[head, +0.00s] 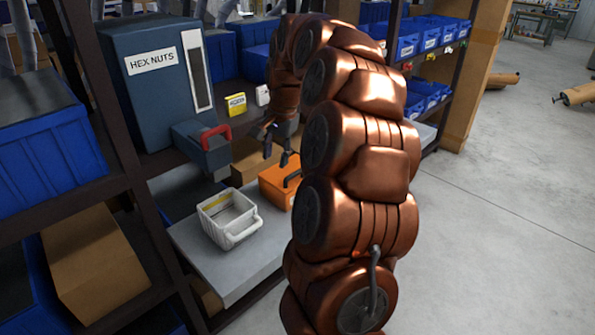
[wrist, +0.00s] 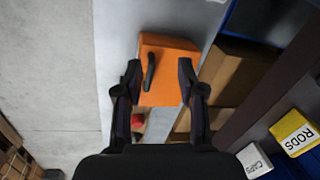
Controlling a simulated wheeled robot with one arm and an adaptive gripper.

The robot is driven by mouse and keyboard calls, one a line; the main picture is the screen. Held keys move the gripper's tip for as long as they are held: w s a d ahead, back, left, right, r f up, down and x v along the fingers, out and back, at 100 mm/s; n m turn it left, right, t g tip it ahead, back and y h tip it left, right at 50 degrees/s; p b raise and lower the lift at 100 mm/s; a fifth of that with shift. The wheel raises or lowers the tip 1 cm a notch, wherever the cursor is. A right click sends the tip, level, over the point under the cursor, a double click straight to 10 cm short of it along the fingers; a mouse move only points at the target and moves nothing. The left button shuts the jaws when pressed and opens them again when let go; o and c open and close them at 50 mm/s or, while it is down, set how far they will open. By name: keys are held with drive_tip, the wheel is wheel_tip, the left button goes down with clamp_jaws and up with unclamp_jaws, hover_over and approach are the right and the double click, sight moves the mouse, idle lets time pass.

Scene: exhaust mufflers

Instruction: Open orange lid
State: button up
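An orange box with an orange lid (head: 276,185) sits on a light grey shelf board, partly hidden behind my arm in the head view. Its lid also shows in the wrist view (wrist: 172,72), with a dark handle (wrist: 150,72) lying across it left of the middle. My gripper (head: 277,158) is above the box in the head view. In the wrist view, my gripper (wrist: 158,78) is open, with its two dark fingers apart over the near part of the lid. Nothing is between the fingertips except the view of the lid, and I cannot tell how high they are above it.
A white basket (head: 229,217) stands left of the orange box on the grey board (head: 222,268). A blue hex nuts dispenser (head: 153,100) with a red handle (head: 216,135) is behind it. Brown cardboard boxes (wrist: 232,80) lie beside the orange box. Open floor (head: 490,220) is at the right.

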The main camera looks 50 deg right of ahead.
sight(296, 172)
drive_tip(key=d+f+m, duration=0.2)
drive_tip(key=d+m, duration=0.1)
drive_tip(key=d, duration=0.6)
drive_tip(key=shift+w+a+f+p, duration=0.1)
drive_tip(key=shift+w+f+p, duration=0.1)
drive_tip(key=shift+f, duration=1)
drive_tip(key=shift+w+f+p, duration=0.15)
drive_tip(key=shift+f, duration=1.05)
drive_tip(key=shift+w+a+f+p, duration=0.1)
drive_tip(key=shift+w+f+p, duration=0.1)
drive_tip(key=shift+f, duration=1)
drive_tip(key=shift+c, duration=0.2)
clamp_jaws()
